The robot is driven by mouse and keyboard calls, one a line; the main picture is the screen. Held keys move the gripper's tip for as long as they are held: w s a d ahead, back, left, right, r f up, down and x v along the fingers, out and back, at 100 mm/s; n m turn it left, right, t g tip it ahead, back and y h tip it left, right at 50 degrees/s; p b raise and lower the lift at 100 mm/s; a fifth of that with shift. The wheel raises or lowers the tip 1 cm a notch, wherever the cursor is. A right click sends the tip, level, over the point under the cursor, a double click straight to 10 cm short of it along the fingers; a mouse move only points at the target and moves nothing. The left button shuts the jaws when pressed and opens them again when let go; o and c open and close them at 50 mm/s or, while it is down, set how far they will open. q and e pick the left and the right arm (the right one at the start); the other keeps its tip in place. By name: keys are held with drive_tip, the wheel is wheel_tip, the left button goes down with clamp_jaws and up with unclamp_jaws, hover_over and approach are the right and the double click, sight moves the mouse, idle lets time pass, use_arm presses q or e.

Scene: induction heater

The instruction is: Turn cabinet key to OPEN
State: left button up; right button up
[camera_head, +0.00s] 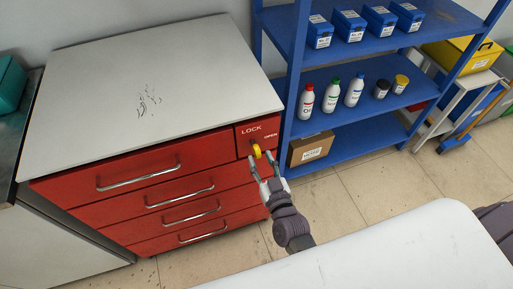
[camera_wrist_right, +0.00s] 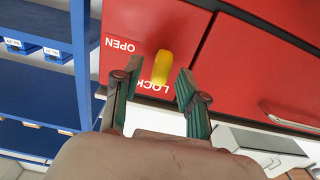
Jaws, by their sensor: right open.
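The red cabinet (camera_head: 140,213) has a light grey top and several drawers with metal handles. A yellow key (camera_head: 256,151) sits on its upper right panel, between the LOCK and OPEN labels; it also shows in the right wrist view (camera_wrist_right: 162,67). In the wrist view, where the labels are upside down, the key's long axis points roughly at LOCK. My right gripper (camera_head: 261,170) is in front of the panel with its fingers open. In the wrist view the fingertips (camera_wrist_right: 150,80) are on either side of the key, apart from it. My left gripper is not visible.
A blue shelf unit (camera_head: 345,72) stands right of the cabinet, holding blue bins, several bottles (camera_head: 306,101) and a cardboard box (camera_head: 311,149). A yellow case (camera_head: 463,55) is farther right. Tiled floor (camera_head: 375,185) lies open in front of the shelf.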

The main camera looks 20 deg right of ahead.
sight(259, 157)
drive_tip(key=shift+w+a, duration=0.15)
drive_tip(key=shift+w, duration=1.95)
drive_tip(key=shift+c, duration=0.4)
clamp_jaws()
